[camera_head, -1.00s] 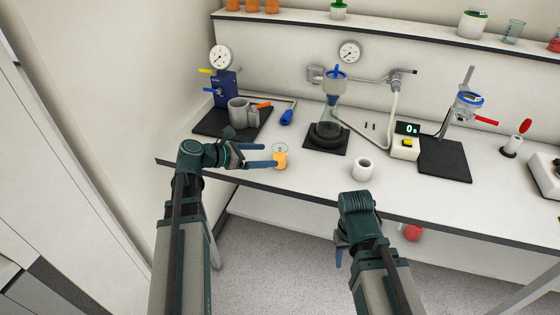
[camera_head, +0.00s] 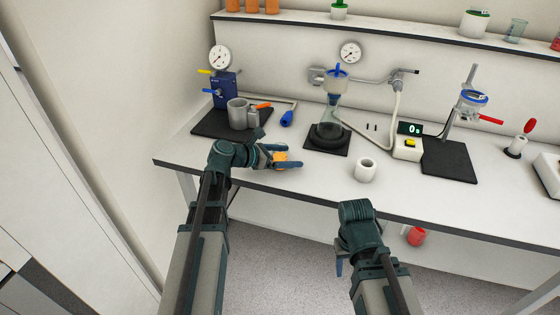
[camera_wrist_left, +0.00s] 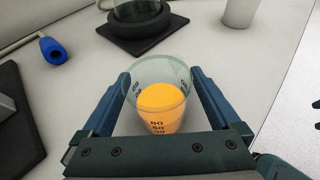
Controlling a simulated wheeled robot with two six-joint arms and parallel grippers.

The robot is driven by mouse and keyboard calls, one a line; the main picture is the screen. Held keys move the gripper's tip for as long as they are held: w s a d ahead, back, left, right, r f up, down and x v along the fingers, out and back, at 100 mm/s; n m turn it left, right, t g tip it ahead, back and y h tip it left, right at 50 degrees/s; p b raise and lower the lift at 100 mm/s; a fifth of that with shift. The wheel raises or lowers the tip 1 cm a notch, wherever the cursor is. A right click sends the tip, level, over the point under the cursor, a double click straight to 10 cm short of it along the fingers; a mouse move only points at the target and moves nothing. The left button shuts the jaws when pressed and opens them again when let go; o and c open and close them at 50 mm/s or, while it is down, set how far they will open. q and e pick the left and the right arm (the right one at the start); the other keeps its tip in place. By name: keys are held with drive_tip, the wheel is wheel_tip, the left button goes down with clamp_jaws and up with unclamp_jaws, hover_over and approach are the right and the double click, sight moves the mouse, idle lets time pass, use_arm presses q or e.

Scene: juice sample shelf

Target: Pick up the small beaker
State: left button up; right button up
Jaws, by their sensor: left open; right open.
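The small beaker (camera_wrist_left: 162,95) is clear with orange juice in it and printed marks on its side. It stands upright on the white bench, and in the head view its orange juice (camera_head: 281,157) shows near the front edge. My left gripper (camera_head: 284,158) is open at bench height, with one finger on each side of the beaker. In the left wrist view the beaker sits between the blue fingers, with a small gap visible on the left. My right gripper (camera_head: 340,262) hangs low in front of the bench, partly hidden behind its own wrist.
A flask on a black base (camera_head: 327,138) stands behind the beaker. A white cup (camera_head: 366,170) is to the right. A blue pump unit with a gauge and a grey pot (camera_head: 238,113) stands on a black mat to the left. A blue-handled tool (camera_head: 287,118) lies behind.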

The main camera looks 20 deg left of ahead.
use_arm(q)
drive_tip(key=c, duration=1.5)
drive_tip(key=shift+c, duration=0.2)
drive_tip(key=shift+r+p, duration=0.35)
use_arm(e)
drive_tip(key=shift+r, duration=0.35)
